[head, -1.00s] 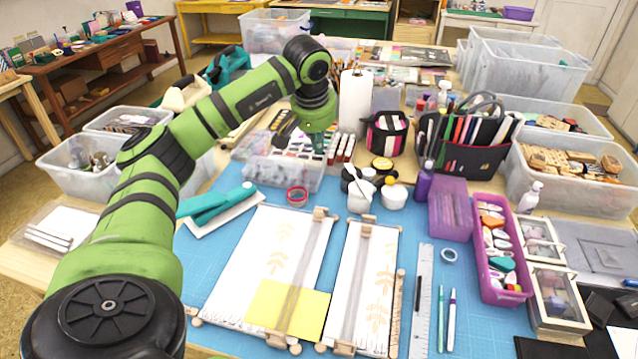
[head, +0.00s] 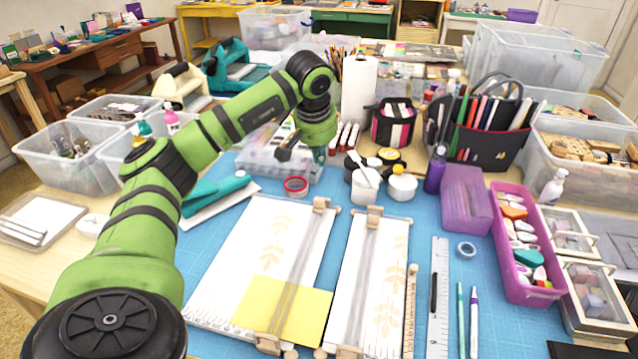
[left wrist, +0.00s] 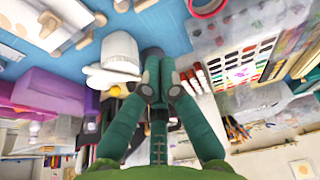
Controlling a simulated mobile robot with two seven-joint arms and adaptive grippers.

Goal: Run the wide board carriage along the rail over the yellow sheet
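The wide board (head: 228,285) is the left white board with a leaf print, on the blue mat. Its grey rail (head: 296,270) runs lengthwise over the yellow sheet (head: 250,306). A wooden block (head: 321,205), seemingly its carriage, sits at the rail's far end; another wooden piece (head: 268,343) is at the near end. My left gripper (head: 305,152) hangs beyond the boards, near the white roll, fingertips partly hidden in the head view. In the left wrist view its teal fingers (left wrist: 158,60) come together, with nothing seen between them. The right gripper is out of view.
The narrow board (head: 398,290) with its own rail and wooden block (head: 374,216) lies just right. A red tape ring (head: 295,185), white pots (head: 365,187) and a teal stapler-like tool (head: 215,196) lie around the far side. A ruler (head: 438,290) lies further right.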

